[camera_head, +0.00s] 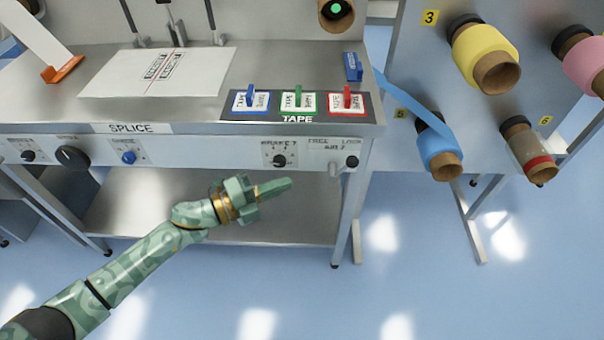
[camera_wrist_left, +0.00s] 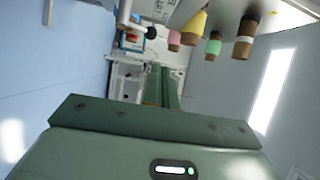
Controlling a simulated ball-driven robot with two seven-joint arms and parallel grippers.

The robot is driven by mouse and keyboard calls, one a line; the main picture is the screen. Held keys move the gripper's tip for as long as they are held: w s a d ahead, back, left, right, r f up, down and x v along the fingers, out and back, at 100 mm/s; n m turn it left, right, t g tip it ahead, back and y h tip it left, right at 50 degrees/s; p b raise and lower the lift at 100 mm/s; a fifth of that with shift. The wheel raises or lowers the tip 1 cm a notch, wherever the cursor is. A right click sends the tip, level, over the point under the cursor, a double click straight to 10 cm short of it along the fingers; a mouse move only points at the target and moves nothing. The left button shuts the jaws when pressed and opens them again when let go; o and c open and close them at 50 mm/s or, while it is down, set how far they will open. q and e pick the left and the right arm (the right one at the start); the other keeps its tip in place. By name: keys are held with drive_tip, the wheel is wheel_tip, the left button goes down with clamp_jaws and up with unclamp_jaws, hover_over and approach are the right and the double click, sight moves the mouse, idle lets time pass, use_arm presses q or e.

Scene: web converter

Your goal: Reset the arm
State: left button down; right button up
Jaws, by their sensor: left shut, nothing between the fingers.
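My left arm reaches in from the lower left in the head view, with green camouflage-like colouring. Its gripper (camera_head: 275,188) is shut and empty, in front of the splice bench and below its control panel. It points to the right and touches nothing that I can make out. In the left wrist view the closed fingers (camera_wrist_left: 162,88) point away from the camera, past the green gripper body. My right gripper does not show in either view.
The splice bench (camera_head: 210,105) carries a white sheet (camera_head: 120,75) and blue, green and red tape holders. Its front has knobs and a lower shelf (camera_head: 130,205). A panel at the right holds yellow (camera_head: 478,45), blue (camera_head: 432,140) and other rolls. Blue floor (camera_head: 400,270) is clear.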

use_arm(q)
drive_tip(key=shift+s+a, duration=0.3)
drive_tip(key=shift+a, duration=0.35)
drive_tip(key=shift+d, duration=0.1)
